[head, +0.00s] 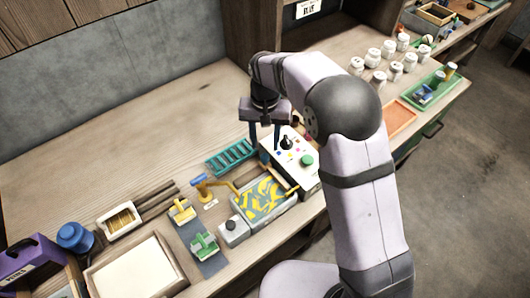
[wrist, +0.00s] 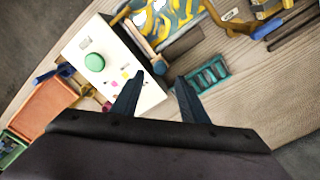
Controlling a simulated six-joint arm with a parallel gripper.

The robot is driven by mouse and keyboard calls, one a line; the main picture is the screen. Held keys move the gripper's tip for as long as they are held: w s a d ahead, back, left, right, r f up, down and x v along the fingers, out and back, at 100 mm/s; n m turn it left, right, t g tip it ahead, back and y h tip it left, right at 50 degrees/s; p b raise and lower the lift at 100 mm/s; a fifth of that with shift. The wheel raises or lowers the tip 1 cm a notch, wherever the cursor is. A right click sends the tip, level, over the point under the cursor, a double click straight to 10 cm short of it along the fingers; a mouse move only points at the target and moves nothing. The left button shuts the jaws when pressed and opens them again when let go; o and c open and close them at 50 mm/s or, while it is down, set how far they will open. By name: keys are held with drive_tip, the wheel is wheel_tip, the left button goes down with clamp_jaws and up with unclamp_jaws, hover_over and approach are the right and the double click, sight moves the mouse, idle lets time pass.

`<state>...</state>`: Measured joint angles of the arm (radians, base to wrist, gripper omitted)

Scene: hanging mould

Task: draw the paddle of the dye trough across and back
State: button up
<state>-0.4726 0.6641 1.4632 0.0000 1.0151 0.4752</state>
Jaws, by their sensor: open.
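The dye trough (head: 262,201) is a shallow grey tray with yellow and blue marbled liquid, in front of my gripper. Its marbled surface (wrist: 170,14) also shows at the top of the wrist view. My gripper (head: 264,143) is open and empty, above the table behind the trough, beside the white control box (head: 300,170). In the wrist view the two fingers (wrist: 160,79) stand apart, between the box and a teal rack.
The teal slotted rack (head: 231,157) lies left of the control box. Yellow and green blocks (head: 203,244) sit on a dark mat. White jars and an orange tray (head: 398,117) are at the right. The back left table is clear.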

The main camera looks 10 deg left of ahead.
sight(265, 156)
drive_tip(key=shift+f+p, duration=1.15)
drive_tip(key=shift+f, duration=2.25)
